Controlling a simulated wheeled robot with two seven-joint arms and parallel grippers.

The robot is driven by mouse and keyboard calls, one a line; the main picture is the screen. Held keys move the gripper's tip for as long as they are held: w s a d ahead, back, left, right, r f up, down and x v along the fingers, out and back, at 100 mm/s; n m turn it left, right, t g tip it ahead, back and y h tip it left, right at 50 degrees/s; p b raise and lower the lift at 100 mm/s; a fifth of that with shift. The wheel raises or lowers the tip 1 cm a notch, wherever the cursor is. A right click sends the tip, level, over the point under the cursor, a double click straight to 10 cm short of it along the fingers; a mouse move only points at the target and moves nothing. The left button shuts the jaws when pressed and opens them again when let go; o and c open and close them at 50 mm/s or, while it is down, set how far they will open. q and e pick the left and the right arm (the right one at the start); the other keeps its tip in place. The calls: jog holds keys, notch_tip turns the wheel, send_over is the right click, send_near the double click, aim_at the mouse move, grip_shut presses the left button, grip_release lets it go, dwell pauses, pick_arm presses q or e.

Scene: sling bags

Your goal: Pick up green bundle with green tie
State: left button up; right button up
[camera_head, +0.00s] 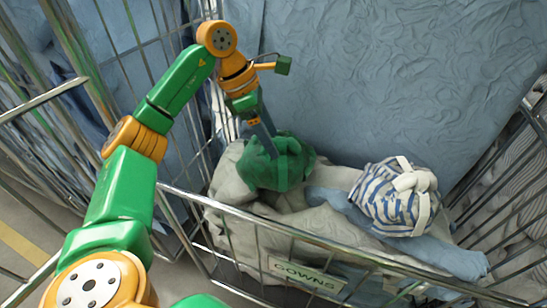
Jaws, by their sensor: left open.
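The green bundle (290,166) with a green tie lies on grey cloth at the left end of a wire cage cart. My left gripper (270,148) reaches down over its upper left side, with its fingers at or against the bundle. The gripper is open. Part of the bundle is hidden behind the fingers, and I cannot tell whether they touch it. My right gripper is not in view.
A blue and white striped bundle with a white tie (385,198) lies to the right on blue cloth (455,258). The cart's front rail (340,249) carries a "GOWNS" sign (305,274). Large blue bags (400,70) stand behind, and wire panels rise at both sides.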

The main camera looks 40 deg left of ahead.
pick_arm(q)
jog(key=shift+w+d+f, duration=0.15)
jog(key=shift+w+f, duration=0.1)
jog(key=shift+f, duration=0.05)
jog(key=shift+s+r, duration=0.1)
jog(key=shift+s, duration=0.05)
grip_shut()
dwell(1.1)
